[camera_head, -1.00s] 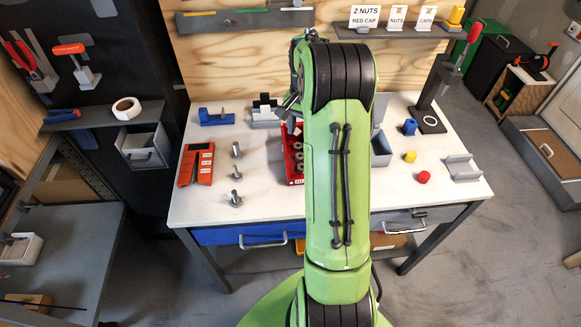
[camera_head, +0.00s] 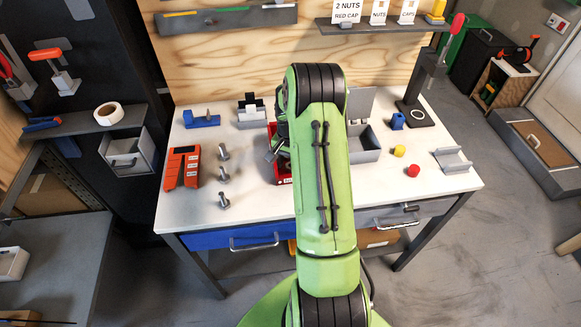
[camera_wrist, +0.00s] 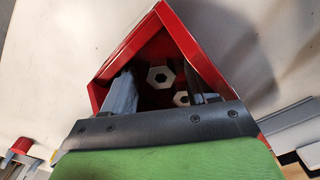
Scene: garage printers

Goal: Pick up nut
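Light hexagonal nuts lie in a red bin; the wrist view shows one nut (camera_wrist: 161,77) and another nut (camera_wrist: 181,98) partly hidden by my gripper. In the head view my gripper (camera_head: 279,142) is at the bin, mostly hidden behind my green arm. I cannot tell how far the fingertips are above the nuts.
Several bolts (camera_head: 224,175) stand left of the bin on the white table (camera_head: 260,203), near an orange device (camera_head: 181,168). A grey open box (camera_head: 364,155) is right of my arm. Yellow (camera_head: 399,151) and red caps (camera_head: 413,171) lie further right.

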